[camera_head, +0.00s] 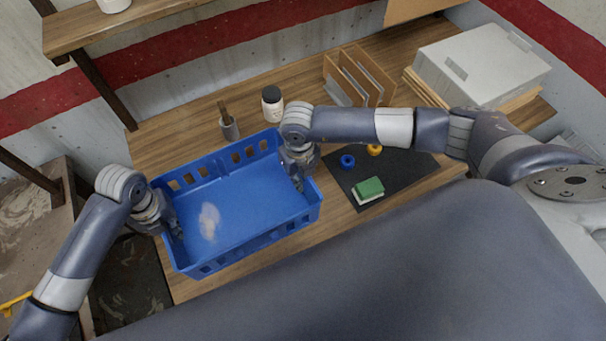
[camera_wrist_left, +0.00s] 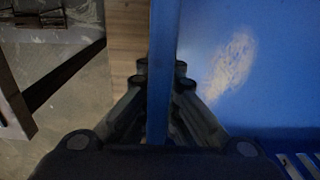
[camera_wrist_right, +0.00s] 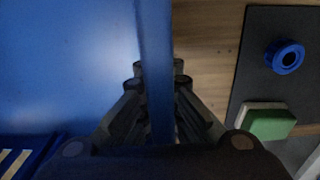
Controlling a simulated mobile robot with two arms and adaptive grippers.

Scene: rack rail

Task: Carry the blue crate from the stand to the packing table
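The blue crate (camera_head: 245,200) is empty apart from a pale smudge on its floor. It is over the left part of the wooden table (camera_head: 165,143), roughly level; I cannot tell whether it rests on the top or hangs just above. My left gripper (camera_head: 172,225) is at its left end wall, and the left wrist view shows the fingers (camera_wrist_left: 161,72) closed on either side of that wall. My right gripper (camera_head: 298,172) is at the right end wall, and its fingers (camera_wrist_right: 158,72) pinch that wall in the right wrist view.
A dark mat (camera_head: 395,180) with a green-and-white sponge (camera_head: 368,189), a blue ring (camera_head: 347,161) and a yellow ring lies right of the crate. A jar (camera_head: 272,103), a tool cup (camera_head: 229,128), a wooden file rack (camera_head: 358,80) and a grey box (camera_head: 480,65) stand behind.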

